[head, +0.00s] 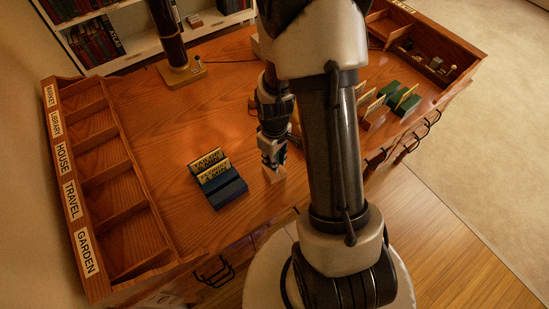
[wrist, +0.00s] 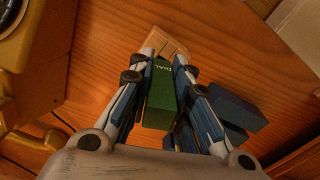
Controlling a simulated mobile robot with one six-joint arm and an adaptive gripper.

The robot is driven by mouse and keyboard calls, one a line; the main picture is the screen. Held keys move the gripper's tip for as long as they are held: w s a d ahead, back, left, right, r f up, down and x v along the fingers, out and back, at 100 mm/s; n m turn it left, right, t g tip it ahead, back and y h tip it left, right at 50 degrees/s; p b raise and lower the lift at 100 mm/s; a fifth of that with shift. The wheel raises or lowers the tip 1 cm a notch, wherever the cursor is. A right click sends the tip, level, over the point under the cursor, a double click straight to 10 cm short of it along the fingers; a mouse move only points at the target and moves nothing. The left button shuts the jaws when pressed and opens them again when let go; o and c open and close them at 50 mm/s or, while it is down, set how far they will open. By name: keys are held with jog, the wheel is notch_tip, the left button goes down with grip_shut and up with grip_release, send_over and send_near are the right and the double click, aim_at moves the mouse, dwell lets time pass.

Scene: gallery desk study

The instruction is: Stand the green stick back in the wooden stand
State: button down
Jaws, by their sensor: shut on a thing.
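The green stick (wrist: 160,100), with the word DIAL near one end, lies between the two fingers of my gripper (wrist: 165,58) in the wrist view. My gripper is shut on it. The light wooden stand (wrist: 158,42) shows on the desk just past the fingertips, in line with the stick. In the head view my gripper (head: 272,160) points down right above the small wooden stand (head: 273,174). The stick cannot be made out there. I cannot tell whether the stick's lower end touches the stand or is in it.
Blue holders with yellow cards (head: 228,190) stand left of my gripper. A labelled wooden rack (head: 130,205) lines the desk's left edge. A brass-based instrument (head: 182,74) stands at the back. Green and brown card holders (head: 396,100) are at right. The desk between rack and blue holders is clear.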

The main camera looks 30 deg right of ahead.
jog(key=shift+f+b, duration=0.45)
jog(key=shift+f, duration=0.25)
jog(key=c, duration=1.4)
grip_release()
notch_tip(320, 180, up, 12)
